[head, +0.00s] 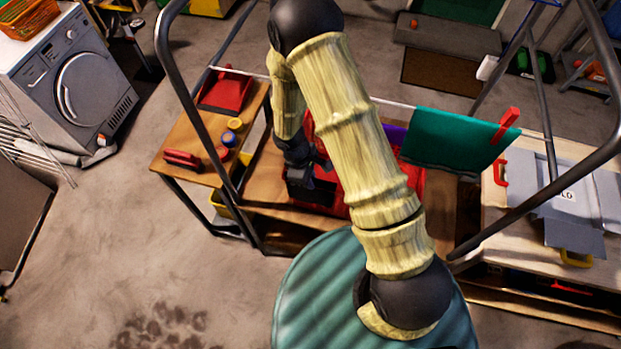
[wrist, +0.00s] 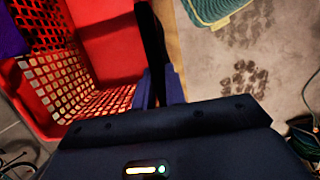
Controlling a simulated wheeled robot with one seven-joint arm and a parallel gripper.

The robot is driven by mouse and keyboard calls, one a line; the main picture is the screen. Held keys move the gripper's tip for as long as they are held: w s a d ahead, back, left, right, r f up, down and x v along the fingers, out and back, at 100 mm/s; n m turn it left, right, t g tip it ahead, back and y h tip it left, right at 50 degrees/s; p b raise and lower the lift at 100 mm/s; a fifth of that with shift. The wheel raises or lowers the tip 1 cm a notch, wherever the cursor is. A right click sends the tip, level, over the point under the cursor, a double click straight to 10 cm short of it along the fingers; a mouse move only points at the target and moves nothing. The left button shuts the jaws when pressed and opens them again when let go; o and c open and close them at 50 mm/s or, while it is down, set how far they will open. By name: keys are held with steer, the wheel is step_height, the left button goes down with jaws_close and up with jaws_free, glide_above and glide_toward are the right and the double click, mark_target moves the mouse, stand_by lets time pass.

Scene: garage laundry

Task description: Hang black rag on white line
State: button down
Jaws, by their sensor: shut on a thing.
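My gripper (wrist: 158,87) is shut on the black rag (wrist: 152,42), which shows as a narrow dark strip between the fingers in the wrist view. It is beside the red basket (wrist: 105,35). In the head view my gripper (head: 308,188) is low over the wooden table, at the basket's left part; the rag cannot be told from the dark gripper there. The white line (head: 392,102) runs across above the table, beyond my gripper, partly hidden by my arm. A teal cloth (head: 450,138) hangs on its right part, with a red clip (head: 507,125) at its right end.
A purple cloth (head: 394,134) shows at the basket. A red clip (head: 183,160), a blue-topped jar (head: 229,138) and a red dustpan-like thing (head: 228,91) are on the table's left. Dark metal posts (head: 185,85) rise around the table. A washing machine (head: 75,75) stands far left.

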steer(key=shift+d+p+v, duration=0.2)
steer(key=shift+p+v, duration=0.45)
steer(key=shift+v, duration=0.25)
steer(key=shift+d+p+v, duration=0.2)
steer(key=shift+p+v, duration=0.45)
steer(key=shift+v, duration=0.25)
steer(key=shift+d+p+v, duration=0.2)
steer(key=shift+p+v, duration=0.45)
steer(key=shift+v, duration=0.25)
steer(key=shift+s+r, duration=0.2)
steer(key=shift+s+a+b, duration=0.15)
steer(key=shift+s+b, duration=0.25)
steer(key=shift+s, duration=0.05)
steer(key=shift+s+a+b, duration=0.2)
steer(key=shift+s+b, duration=0.2)
steer(key=shift+s, duration=0.25)
steer(key=s+a+b, duration=0.2)
steer(key=s, duration=0.5)
steer(key=shift+a+b, duration=0.35)
steer(key=shift+f, duration=0.1)
